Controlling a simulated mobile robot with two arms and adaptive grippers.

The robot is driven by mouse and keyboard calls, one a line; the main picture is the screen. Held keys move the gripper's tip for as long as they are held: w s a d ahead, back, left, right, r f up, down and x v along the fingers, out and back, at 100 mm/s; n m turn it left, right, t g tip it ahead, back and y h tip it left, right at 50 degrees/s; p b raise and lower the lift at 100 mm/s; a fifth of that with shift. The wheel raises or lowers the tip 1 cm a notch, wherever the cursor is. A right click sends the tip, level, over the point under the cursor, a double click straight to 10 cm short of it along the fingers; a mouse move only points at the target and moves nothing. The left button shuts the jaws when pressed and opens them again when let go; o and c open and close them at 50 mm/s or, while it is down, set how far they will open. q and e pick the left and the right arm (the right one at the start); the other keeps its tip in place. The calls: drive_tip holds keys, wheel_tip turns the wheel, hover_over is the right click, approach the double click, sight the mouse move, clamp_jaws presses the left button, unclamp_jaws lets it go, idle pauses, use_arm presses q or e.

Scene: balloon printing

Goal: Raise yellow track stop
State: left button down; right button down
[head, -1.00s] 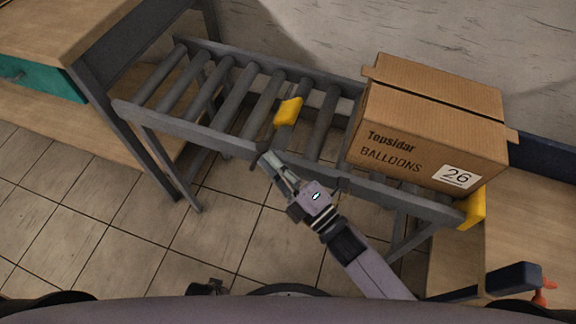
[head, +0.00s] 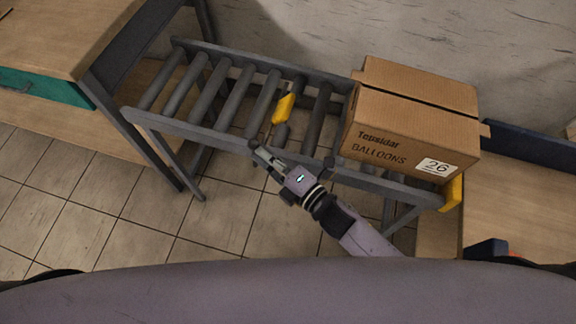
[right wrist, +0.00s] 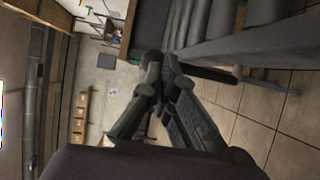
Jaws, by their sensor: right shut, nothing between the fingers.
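The yellow track stop (head: 284,108) is at the middle of the roller conveyor (head: 190,129), left of the cardboard box. It looks tilted, with a thin dark rod running down from it toward the near rail. My right gripper (head: 257,153) is shut and empty at the near rail, just below the stop; I cannot tell whether it touches the rod. In the right wrist view its fingers (right wrist: 158,62) come together beside the conveyor's grey frame. A second yellow piece (head: 453,192) sits at the conveyor's right end. My left gripper is not in view.
A cardboard box (head: 405,125) marked "Topsidar BALLOONS" and 26 rests on the right rollers. A wooden bench with a teal drawer (head: 45,88) stands at the left. A wooden surface (head: 520,205) lies at the right. Tiled floor in front of the conveyor is open.

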sight(253, 149)
drive_tip(key=a+r+p, duration=0.1)
drive_tip(key=p, duration=0.2)
drive_tip(key=w+a+r+g+h+p, duration=0.1)
drive_tip(key=p, duration=0.3)
drive_tip(key=shift+a+n, duration=0.3)
drive_tip(key=shift+n, duration=0.1)
drive_tip(key=a+p, duration=0.1)
drive_tip(key=w+a+f+g+h+p, duration=0.1)
drive_tip(key=a+p, duration=0.1)
drive_tip(key=a+h+p, duration=0.1)
drive_tip(key=a, duration=0.1)
drive_tip(key=shift+w+f+n+p, duration=0.2)
drive_tip(key=shift+f+n+p, duration=0.1)
drive_tip(key=shift+n, duration=0.1)
drive_tip(key=shift+a, duration=0.15)
drive_tip(key=shift+r, duration=0.1)
